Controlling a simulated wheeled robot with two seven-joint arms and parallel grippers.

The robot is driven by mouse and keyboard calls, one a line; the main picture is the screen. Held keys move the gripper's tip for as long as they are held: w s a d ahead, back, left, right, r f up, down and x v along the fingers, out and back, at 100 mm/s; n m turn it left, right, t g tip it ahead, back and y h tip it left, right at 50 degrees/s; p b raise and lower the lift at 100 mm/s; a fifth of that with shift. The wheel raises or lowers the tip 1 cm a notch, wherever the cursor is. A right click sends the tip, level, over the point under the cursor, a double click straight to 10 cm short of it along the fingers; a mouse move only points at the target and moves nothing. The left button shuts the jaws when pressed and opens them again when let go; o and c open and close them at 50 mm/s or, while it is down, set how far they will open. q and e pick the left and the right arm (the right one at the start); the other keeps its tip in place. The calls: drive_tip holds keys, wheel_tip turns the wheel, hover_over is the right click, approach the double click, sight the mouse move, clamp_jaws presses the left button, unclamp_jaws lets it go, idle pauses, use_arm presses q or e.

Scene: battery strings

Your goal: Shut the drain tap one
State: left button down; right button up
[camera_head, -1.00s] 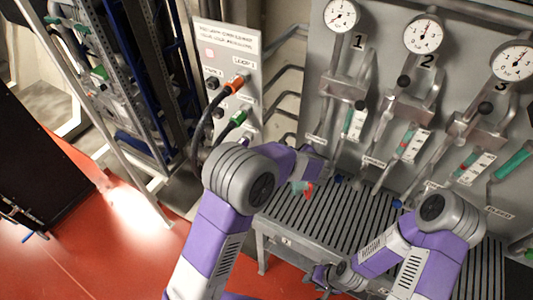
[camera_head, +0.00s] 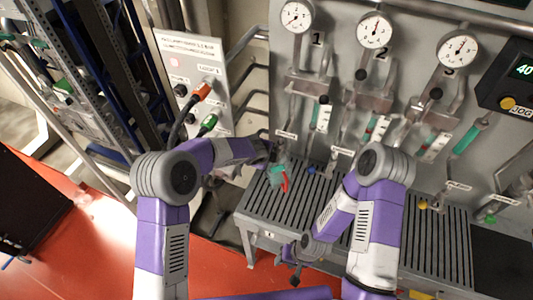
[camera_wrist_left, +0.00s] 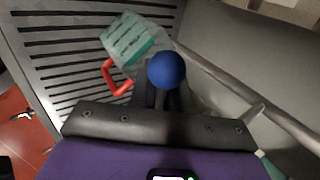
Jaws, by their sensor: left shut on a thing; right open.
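In the left wrist view a blue ball knob (camera_wrist_left: 167,70) sits between the fingers of my left gripper (camera_wrist_left: 166,95), which is shut on it. In the head view my left gripper (camera_head: 266,152) is at the lower left of the panel, below column 1, and hides that knob. A clear container with teal contents and a red handle (camera_head: 279,177) is just below the gripper; it also shows in the wrist view (camera_wrist_left: 132,42). My right gripper (camera_head: 297,262) is open and empty, low in front of the grate. The knob's lettering and the tap's outlet are not readable.
The slatted grate (camera_head: 330,215) lies below the grey panel with gauge 1 (camera_head: 297,16). Another blue knob (camera_head: 311,170) and a yellow knob (camera_head: 422,204) hang at its lower edge. A cable box (camera_head: 200,75) stands left. Red floor is open at lower left.

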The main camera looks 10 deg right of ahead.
use_arm(q)
drive_tip(key=shift+w+a+r, duration=0.1)
drive_tip(key=shift+w+a, duration=0.25)
drive_tip(key=shift+a, duration=0.15)
drive_tip(key=c, duration=1.2)
unclamp_jaws()
drive_tip(key=shift+a, duration=0.15)
drive_tip(key=v, duration=0.7)
drive_tip(key=shift+s+d+r, duration=0.15)
drive_tip(key=shift+s+d, duration=0.05)
drive_tip(key=shift+s, duration=0.05)
